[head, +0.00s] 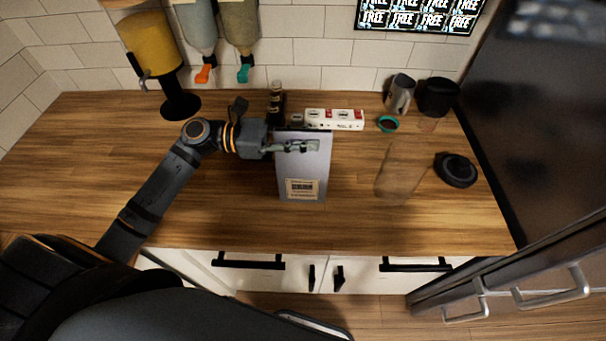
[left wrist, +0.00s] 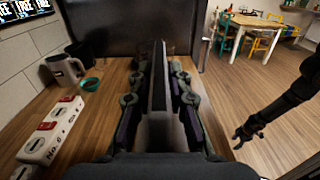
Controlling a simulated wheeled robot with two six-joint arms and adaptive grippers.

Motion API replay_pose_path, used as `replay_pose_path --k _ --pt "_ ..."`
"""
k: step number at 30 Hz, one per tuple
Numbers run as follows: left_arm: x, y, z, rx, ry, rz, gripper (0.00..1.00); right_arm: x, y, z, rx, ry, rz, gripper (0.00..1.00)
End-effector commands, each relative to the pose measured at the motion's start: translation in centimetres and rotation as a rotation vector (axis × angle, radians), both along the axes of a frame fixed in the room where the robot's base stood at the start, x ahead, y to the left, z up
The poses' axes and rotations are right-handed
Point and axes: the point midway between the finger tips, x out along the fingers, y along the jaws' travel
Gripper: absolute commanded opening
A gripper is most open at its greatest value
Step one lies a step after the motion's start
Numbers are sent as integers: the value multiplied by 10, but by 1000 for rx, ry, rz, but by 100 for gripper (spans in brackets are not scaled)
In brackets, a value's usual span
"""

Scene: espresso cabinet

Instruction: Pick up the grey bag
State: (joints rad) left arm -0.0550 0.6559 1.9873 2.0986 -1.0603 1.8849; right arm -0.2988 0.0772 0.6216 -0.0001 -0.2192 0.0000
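The grey bag (head: 306,172) stands upright on the wooden counter in the head view, with a pale label low on its front. My left gripper (head: 297,147) reaches it from the left, near its top, with one finger across the front face. In the left wrist view the bag (left wrist: 158,85) is seen edge-on between the two fingers of my left gripper. Whether the fingers press on it cannot be made out. My right gripper (left wrist: 248,132) hangs away from the bag at the right of the left wrist view, with nothing seen in it; its finger opening is unclear.
A white box (head: 335,119) and a dark bottle (head: 276,103) stand behind the bag. A metal pitcher (head: 400,94), a black cup (head: 438,97), a teal-rimmed item (head: 388,123), a translucent container (head: 400,172) and a black round item (head: 456,169) are to the right. The front counter is clear.

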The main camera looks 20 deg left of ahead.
Motion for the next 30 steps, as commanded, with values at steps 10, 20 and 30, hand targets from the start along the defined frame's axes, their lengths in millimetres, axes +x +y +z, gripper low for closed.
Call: replay_pose_path --k 10,20,30 --pt "0 0 -1 1 0 0 0 0 0 0 0 1 0 52" --pt "0 0 1 2 1 0 0 -1 -1 0 -1 3 1 52" --pt "-18 -12 53 9 -3 -7 0 -2 -4 -1 -5 5 1 52"
